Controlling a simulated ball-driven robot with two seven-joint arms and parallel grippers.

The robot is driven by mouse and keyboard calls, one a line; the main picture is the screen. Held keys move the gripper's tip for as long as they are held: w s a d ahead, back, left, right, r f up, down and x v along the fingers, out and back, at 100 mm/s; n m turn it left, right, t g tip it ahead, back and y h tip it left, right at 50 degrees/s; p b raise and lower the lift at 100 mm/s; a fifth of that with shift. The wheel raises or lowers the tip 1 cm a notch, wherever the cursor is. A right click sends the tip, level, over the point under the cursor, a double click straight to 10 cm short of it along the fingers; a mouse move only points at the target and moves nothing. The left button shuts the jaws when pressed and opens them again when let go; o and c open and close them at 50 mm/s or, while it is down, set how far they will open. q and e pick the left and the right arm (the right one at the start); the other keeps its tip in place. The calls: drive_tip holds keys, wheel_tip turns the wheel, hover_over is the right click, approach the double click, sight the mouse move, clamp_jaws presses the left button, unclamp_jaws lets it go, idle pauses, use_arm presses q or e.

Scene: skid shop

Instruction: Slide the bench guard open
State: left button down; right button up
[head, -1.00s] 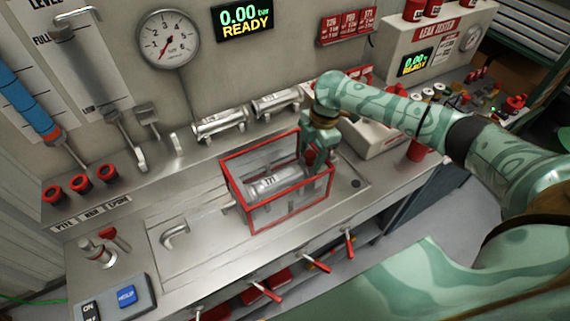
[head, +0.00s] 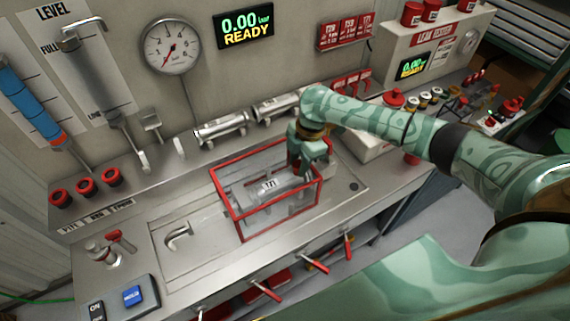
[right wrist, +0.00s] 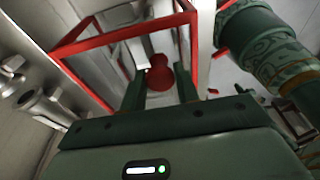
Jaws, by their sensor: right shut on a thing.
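The bench guard (head: 231,205) is a red-framed box with clear sides on the steel bench. A metal cylinder (head: 285,188) with a white label lies inside it. My right gripper (head: 305,170) is at the guard's right-hand far part, pointing down. In the right wrist view, a round red knob (right wrist: 160,76) sits between my right gripper's fingers (right wrist: 160,90), with the guard's red frame (right wrist: 95,42) around it. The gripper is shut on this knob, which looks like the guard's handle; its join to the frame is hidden. My left gripper is not in view.
A bent metal pipe (head: 177,236) stands left of the guard, on bare bench top. Two metal cylinders (head: 222,130) lie behind on a ledge. A white leak tester (head: 430,42) stands at the back right. Red-handled levers (head: 315,264) stick out from the bench front.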

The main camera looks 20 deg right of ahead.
sight(273, 184)
idle(0.3)
drive_tip(key=shift+s+a+r+p, duration=0.1)
drive_tip(key=shift+a+p, duration=0.65)
drive_tip(key=shift+a, duration=0.2)
drive_tip(key=shift+a+p, duration=0.35)
drive_tip(key=shift+a, duration=0.5)
drive_tip(key=shift+s+a+p, duration=0.15)
drive_tip(key=shift+a+p, duration=0.5)
drive_tip(key=shift+a, duration=1)
drive_tip(key=shift+a+p, duration=0.1)
drive_tip(key=shift+p, duration=0.2)
